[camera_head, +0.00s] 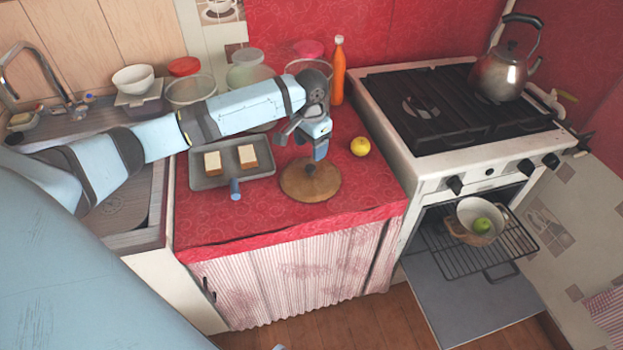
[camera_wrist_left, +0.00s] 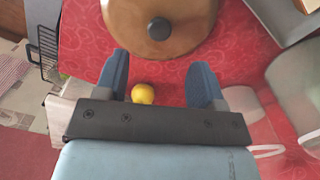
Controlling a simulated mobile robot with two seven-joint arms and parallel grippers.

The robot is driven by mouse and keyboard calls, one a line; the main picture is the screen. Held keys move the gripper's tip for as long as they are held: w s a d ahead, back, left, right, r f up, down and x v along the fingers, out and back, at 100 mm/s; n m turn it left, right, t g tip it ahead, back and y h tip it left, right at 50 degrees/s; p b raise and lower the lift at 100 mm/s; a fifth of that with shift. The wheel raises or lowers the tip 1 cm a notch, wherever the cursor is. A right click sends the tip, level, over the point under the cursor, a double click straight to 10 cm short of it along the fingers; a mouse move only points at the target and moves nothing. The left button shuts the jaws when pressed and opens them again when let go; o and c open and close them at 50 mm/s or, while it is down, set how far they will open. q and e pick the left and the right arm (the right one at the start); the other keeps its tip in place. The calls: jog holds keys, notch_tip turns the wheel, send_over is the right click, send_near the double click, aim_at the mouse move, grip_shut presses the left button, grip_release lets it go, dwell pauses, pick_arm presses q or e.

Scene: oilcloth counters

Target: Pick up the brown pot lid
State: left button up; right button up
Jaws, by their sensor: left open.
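The brown pot lid (camera_head: 312,184) is a round wooden disc lying flat on the red oilcloth counter (camera_head: 270,212). In the left wrist view the lid (camera_wrist_left: 185,42) shows a dark round knob (camera_wrist_left: 159,29) at its middle. My left gripper (camera_head: 306,150) is above the lid and points down. Its two blue fingers are apart and empty in the left wrist view (camera_wrist_left: 161,80), with the knob ahead of the gap between them.
A grey tray (camera_head: 205,182) with two bread slices lies left of the lid. A yellow fruit (camera_head: 360,147) is right of it. An orange bottle (camera_head: 338,75) and several bowls stand behind. The stove (camera_head: 395,138) is right, its oven door open.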

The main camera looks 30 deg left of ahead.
aim_at(310, 168)
pick_arm(q)
notch_tip(310, 168, down, 8)
jog(key=shift+s+f+b, duration=0.1)
jog(key=shift+f+b, duration=0.15)
jog(key=shift+b, duration=0.25)
jog(key=c, duration=1)
